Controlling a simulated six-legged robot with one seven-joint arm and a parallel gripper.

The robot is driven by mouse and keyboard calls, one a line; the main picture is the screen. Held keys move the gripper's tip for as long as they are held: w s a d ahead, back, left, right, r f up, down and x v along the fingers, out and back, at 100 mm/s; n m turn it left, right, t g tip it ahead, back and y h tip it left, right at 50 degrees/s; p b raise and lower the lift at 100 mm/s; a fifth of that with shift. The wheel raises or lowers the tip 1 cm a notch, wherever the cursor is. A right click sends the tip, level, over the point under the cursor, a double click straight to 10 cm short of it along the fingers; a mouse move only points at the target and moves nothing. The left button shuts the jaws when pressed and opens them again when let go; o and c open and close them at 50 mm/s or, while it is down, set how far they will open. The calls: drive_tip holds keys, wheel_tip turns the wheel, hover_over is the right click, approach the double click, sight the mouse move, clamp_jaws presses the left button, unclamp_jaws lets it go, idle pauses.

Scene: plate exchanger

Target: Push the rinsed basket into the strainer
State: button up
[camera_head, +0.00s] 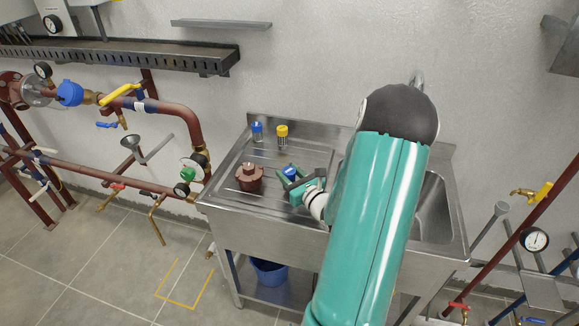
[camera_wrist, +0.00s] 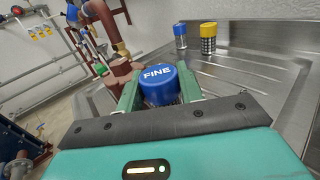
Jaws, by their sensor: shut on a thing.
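My gripper (camera_head: 292,181) is shut on a basket with a blue cap (camera_head: 290,170). In the wrist view the cap (camera_wrist: 158,85) reads "FINE" and sits between the two green fingers (camera_wrist: 160,92). Mesh shows only slightly below the cap; the rest is hidden by my gripper. The red-brown strainer body (camera_head: 250,178) stands on the drainboard just left of my gripper. In the wrist view the strainer (camera_wrist: 122,72) is partly hidden behind the left finger. The held basket looks apart from it.
A blue-capped basket (camera_head: 257,131) and a yellow-capped basket (camera_head: 282,134) stand at the back of the steel drainboard (camera_head: 228,186). The sink basin (camera_head: 434,212) is at right. Pipes with a gauge and valves (camera_head: 190,172) stand left of the sink. A blue bucket (camera_head: 268,272) is below.

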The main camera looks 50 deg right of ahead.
sight(289, 170)
drive_tip(key=shift+f, duration=0.6)
drive_tip(key=o, duration=1.1)
drive_tip(key=shift+r, duration=0.1)
drive_tip(key=shift+r, duration=4.45)
